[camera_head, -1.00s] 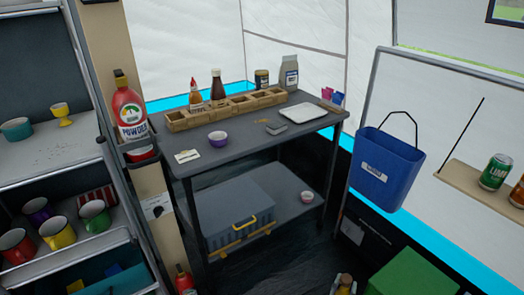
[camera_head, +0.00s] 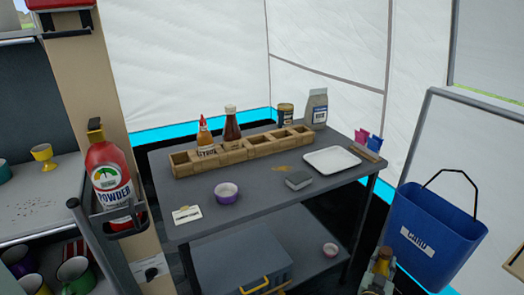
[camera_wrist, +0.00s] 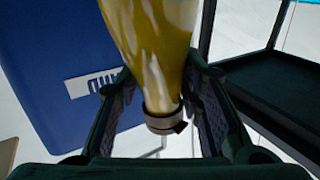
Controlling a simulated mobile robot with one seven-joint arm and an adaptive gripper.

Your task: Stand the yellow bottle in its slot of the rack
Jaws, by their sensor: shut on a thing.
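The wooden rack (camera_head: 268,151) stands on the grey table, a row of square slots. An orange sauce bottle (camera_head: 204,138) and a dark red bottle (camera_head: 232,127) stand at it; several slots look empty. My gripper (camera_wrist: 158,88) is shut on the yellow bottle (camera_wrist: 150,35), with one finger on each side near its narrow end and grey cap. In the head view my gripper (camera_head: 378,280) is at the bottom edge, right of the table and well apart from the rack. Only the bottle's narrow top (camera_head: 385,260) shows there; the rest is hidden or out of frame.
On the table (camera_head: 255,212) are a purple bowl (camera_head: 226,193), a white tray (camera_head: 331,160), a grey block (camera_head: 298,180) and a card (camera_head: 187,214). A jar (camera_head: 285,114) and grey bag (camera_head: 317,107) stand behind. A blue bin (camera_head: 435,238) hangs at right.

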